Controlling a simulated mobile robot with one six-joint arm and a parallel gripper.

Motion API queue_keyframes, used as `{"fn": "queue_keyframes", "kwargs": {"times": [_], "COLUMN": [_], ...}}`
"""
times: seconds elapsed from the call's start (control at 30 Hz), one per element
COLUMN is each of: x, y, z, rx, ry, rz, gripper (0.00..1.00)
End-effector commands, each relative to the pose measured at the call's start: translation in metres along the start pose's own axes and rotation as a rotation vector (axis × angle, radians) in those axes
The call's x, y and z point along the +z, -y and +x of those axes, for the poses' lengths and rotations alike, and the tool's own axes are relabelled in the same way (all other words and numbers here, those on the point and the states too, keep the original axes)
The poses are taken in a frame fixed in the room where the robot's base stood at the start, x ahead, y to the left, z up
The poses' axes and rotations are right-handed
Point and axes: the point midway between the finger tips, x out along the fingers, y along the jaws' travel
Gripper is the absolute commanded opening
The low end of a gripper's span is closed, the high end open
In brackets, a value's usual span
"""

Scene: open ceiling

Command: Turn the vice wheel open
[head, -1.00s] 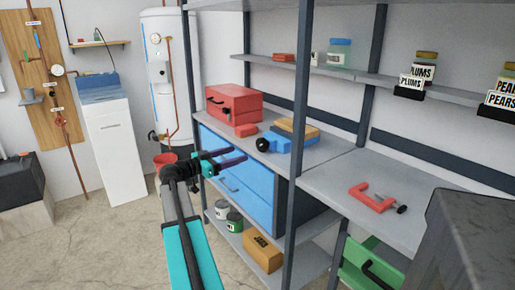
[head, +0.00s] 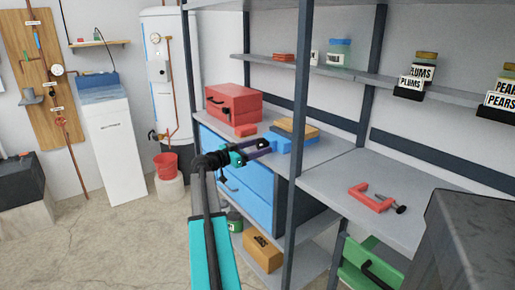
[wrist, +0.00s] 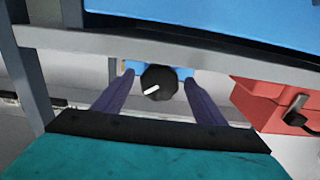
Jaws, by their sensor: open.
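The blue vice (head: 298,140) sits on the workbench near its front edge, with a tan block on top. Its wheel is hidden behind my gripper in the head view. In the wrist view the round black wheel (wrist: 158,84) with a white mark faces me, with part of the blue vice body (wrist: 184,73) behind it. My gripper (head: 268,146) is open and in front of the vice. In the wrist view the wheel appears between the two purple fingers of my gripper (wrist: 158,77); I cannot tell whether they touch it.
A red toolbox (head: 233,102) and a small red block (head: 245,130) lie left of the vice. A blue cabinet (head: 245,190) stands below the bench. A dark upright post (head: 298,110) rises close to the right. A red clamp (head: 371,197) lies farther right.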

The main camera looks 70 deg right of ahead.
Motion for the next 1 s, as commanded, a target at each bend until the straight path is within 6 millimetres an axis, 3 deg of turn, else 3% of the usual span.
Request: {"fn": "queue_keyframes", "kwargs": {"times": [0.27, 0.5, 1.0], "x": [0.0001, -0.0001, 0.0005], "y": [-0.0002, -0.0003, -0.0010], "z": [0.0006, 0.0005, 0.0004], "rx": [0.000, 0.001, 0.001], "ry": [0.000, 0.000, -0.001], "rz": [0.000, 0.000, -0.154], "gripper": [0.63, 0.24, 0.24]}}
